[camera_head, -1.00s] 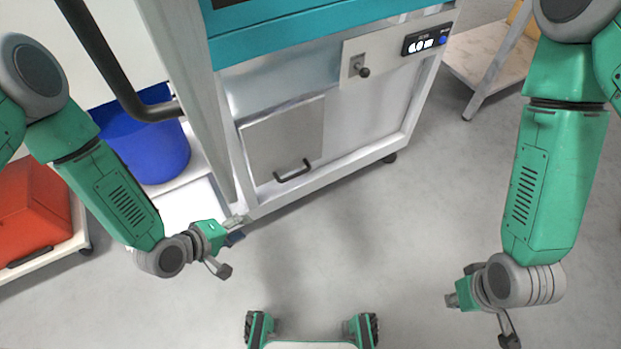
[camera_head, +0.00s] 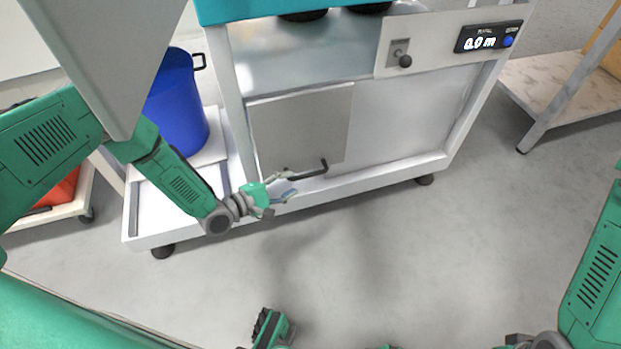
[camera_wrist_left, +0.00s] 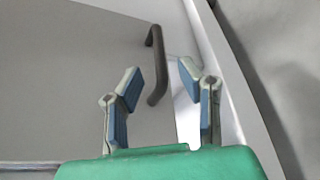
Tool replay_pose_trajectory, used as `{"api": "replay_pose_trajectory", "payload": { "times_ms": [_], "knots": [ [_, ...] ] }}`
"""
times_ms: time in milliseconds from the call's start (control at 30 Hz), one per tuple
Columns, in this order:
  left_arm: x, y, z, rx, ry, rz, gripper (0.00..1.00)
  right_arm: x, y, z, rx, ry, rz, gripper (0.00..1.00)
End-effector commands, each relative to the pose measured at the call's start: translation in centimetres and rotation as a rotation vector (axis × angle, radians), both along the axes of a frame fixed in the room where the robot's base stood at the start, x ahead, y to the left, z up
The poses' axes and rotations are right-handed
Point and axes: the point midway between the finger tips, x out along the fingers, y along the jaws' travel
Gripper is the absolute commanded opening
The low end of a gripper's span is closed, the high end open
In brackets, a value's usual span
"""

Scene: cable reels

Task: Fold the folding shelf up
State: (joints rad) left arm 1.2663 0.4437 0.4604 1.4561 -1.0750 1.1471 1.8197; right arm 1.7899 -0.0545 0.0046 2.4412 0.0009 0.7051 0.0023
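The folding shelf appears to be the flat grey panel (camera_head: 300,125) hanging down at the front of the white-framed cart. A dark bar handle (camera_head: 310,172) sits near its lower edge. The panel (camera_wrist_left: 75,65) and handle (camera_wrist_left: 157,50) also show in the left wrist view. My left gripper (camera_head: 290,183) is at the handle's left end. In the left wrist view its two blue-padded fingers (camera_wrist_left: 159,76) are spread apart with the handle seen between and beyond them; I cannot tell if they touch it. My right gripper (camera_head: 518,342) is mostly cut off at the bottom edge.
The white cart frame (camera_head: 380,170) stands on casters and carries a display (camera_head: 488,38) and a knob (camera_head: 405,61). A blue bin (camera_head: 177,105) stands on the left. A grey panel (camera_head: 110,45) hides part of my left arm. The floor (camera_head: 400,255) in front is clear.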

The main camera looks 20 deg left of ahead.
Motion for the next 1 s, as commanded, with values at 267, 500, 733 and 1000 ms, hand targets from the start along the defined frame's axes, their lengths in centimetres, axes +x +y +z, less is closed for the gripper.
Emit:
{"api": "replay_pose_trajectory", "payload": {
  "times_ms": [267,500,733,1000],
  "knots": [
    [4.1,-3.2,-1.4,0.001,-0.001,-0.001,0.33,0.0,0.0,-2.1,0.000,0.000,0.000,0.00],
    [5.5,-4.2,-1.6,0.001,0.000,0.001,0.33,0.0,0.0,-2.6,0.000,0.000,0.000,0.00],
    [5.6,-4.2,-1.5,0.000,0.000,0.001,0.33,0.0,0.0,-2.6,0.000,0.000,0.000,0.00],
    [5.6,-4.2,-1.5,0.002,0.000,0.000,0.00,0.0,0.0,-2.6,0.000,0.000,0.000,0.00]
  ]
}}
